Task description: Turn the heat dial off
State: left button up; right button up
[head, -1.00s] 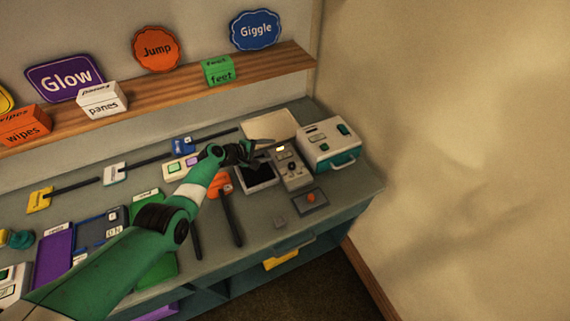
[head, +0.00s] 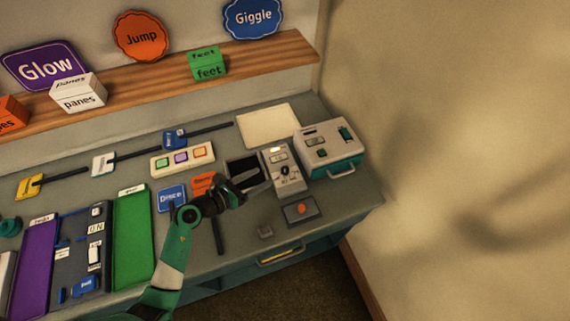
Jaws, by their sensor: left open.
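A grey control box (head: 284,170) stands at the right part of the bench, with a small lit window at its top. A round dark dial (head: 288,173) with a light mark sits on its face; I cannot read its label or setting. My left gripper (head: 258,182) is open and empty, just left of the box and apart from the dial. It hides part of the dark tray (head: 241,172) and of an orange sign behind it. My right gripper is not in view.
A white and teal machine (head: 331,146) with a front handle stands right of the box. A dark plate with an orange button (head: 301,209) lies in front. A cream panel (head: 267,127) lies behind. A three-button panel (head: 182,159) and sliders are left.

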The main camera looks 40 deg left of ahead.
aim_at(284, 170)
pick_arm(q)
jog(key=shift+s+d+f+m+g, duration=0.1)
jog(key=shift+s+f+m+g, duration=0.45)
jog(key=shift+f+m, duration=0.2)
jog(key=shift+w+f, duration=0.3)
jog(key=b+x, duration=0.4)
jog(key=x, duration=0.6)
jog(key=shift+r, duration=0.1)
jog(key=shift+w, duration=0.45)
grip_shut()
